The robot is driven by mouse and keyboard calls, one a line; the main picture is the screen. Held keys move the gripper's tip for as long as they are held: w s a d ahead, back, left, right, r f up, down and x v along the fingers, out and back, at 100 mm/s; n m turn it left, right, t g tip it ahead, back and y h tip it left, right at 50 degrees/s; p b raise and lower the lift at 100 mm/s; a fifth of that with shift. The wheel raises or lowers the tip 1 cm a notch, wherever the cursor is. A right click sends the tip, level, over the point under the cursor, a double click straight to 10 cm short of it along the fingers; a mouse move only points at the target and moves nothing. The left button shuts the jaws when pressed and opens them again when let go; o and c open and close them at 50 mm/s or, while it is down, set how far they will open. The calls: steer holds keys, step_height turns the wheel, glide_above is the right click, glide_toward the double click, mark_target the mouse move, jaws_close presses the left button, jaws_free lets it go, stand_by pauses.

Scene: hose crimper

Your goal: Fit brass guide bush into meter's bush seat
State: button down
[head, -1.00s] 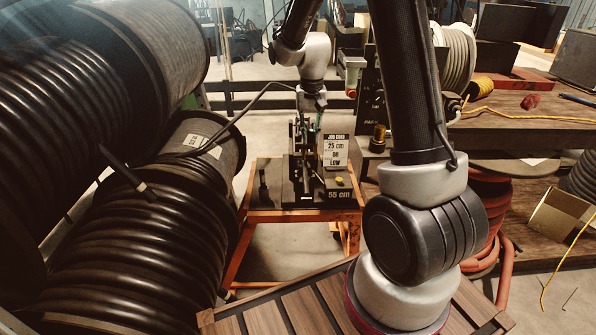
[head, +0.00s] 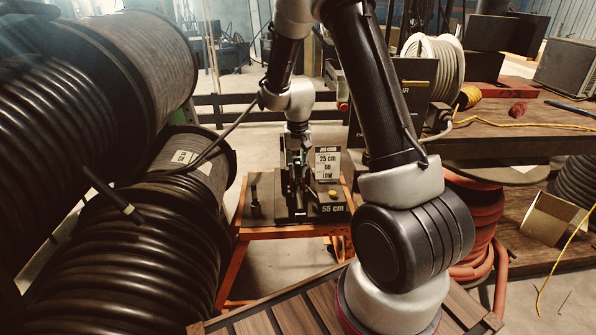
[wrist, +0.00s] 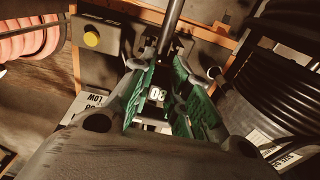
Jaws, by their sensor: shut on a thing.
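The meter (head: 290,213), a black device with a "55 cm" label, stands on an orange-framed stand. My gripper (head: 297,160) is low over its uprights, partly hidden by them and by my wrist. In the wrist view my gripper (wrist: 166,62) has its green-padded fingers around something I cannot make out. A dark metal rod (wrist: 172,22) runs down toward the fingertips, and a white number label shows between the pads. I cannot pick out the brass guide bush or the bush seat; the fingers and meter parts hide that spot.
A job card (head: 327,164) and a yellow knob (head: 333,195) are right of my gripper, close by. Large black hose reels (head: 140,240) crowd the left, with a loose hose end sticking out. A wooden bench (head: 520,125) stands on the right.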

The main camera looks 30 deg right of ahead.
steer(key=c, duration=1.4)
jaws_free()
steer(key=shift+s+f, duration=0.45)
steer(key=shift+f, duration=0.2)
steer(key=shift+o, duration=0.2)
steer(key=shift+w+f, duration=0.2)
steer(key=shift+w, duration=0.1)
steer(key=shift+r, duration=0.1)
